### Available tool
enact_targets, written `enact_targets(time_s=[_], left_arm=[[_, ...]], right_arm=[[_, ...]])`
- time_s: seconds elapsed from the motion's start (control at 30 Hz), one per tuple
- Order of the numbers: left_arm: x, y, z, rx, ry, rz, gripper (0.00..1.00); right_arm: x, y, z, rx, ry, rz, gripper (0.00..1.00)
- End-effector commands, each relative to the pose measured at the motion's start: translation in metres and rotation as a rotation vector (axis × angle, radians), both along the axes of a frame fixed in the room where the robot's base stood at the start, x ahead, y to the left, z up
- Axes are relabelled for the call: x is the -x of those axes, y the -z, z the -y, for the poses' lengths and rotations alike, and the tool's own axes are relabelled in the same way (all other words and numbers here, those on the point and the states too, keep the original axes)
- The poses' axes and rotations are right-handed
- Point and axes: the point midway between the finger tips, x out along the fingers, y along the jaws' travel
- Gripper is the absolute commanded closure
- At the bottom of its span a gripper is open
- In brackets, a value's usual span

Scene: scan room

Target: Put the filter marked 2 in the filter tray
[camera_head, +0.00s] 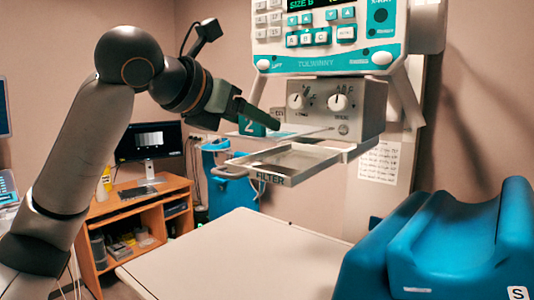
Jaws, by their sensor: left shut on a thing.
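The filter marked 2 (249,128) is a thin pale plate with a teal tab that carries a white 2. My left gripper (252,115) is shut on it at the tab and comes in from the left. The plate reaches right from the tab, roughly level, in front of the grey collimator box. The filter tray (271,180), a shallow metal frame labelled FILTER, sits just below the plate. A gap shows between plate and tray in this view. The plate's exact depth over the tray is hard to tell. My right gripper is out of view.
The collimator box (358,107) with two knobs hangs above the tray under the teal control panel (330,50). A pale table top (230,255) lies below, mostly bare. A blue cushion (445,250) stands at right. A wooden desk (140,205) with a monitor is behind.

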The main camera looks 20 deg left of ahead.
Motion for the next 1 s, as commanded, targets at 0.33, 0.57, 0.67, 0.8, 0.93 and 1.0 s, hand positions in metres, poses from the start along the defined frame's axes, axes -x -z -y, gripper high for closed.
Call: enact_targets(time_s=[0.33, 0.57, 0.67, 0.8, 0.93, 1.0], left_arm=[[-0.015, 0.031, 0.021, 0.000, 0.002, -0.001, 0.99], [-0.014, 0.056, 0.019, 0.002, 0.000, 0.002, 0.99], [-0.014, 0.058, 0.019, 0.002, 0.000, 0.003, 0.99], [-0.014, 0.058, 0.019, 0.002, 0.000, 0.003, 0.99], [-0.014, 0.060, 0.019, 0.000, 0.000, 0.001, 0.36], [-0.014, 0.059, 0.019, 0.000, 0.000, 0.001, 0.28]], right_arm=[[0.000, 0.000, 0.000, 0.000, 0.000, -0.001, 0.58], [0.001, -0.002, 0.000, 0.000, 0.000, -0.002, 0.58], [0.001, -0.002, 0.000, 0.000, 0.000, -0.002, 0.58], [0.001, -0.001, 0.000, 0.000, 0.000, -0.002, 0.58], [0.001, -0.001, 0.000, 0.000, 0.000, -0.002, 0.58], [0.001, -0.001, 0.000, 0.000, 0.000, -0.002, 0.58]])
